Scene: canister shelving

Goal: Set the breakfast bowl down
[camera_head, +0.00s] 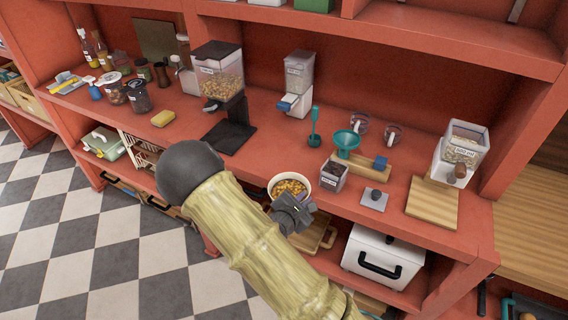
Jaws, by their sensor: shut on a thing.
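The breakfast bowl (289,181) is white and round, with brown-orange cereal in it. It looks upright, at the front edge of the red shelf. My gripper (292,208) is dark grey and shut on the bowl's near side. My arm comes up from the bottom of the picture and hides the space to the left and below. The fingertips are mostly hidden, and I cannot tell whether the bowl's base touches the shelf.
A cereal dispenser (219,75) on a black base stands behind left, a smaller dispenser (298,78) behind. Bare red shelf (262,137) lies behind the bowl.

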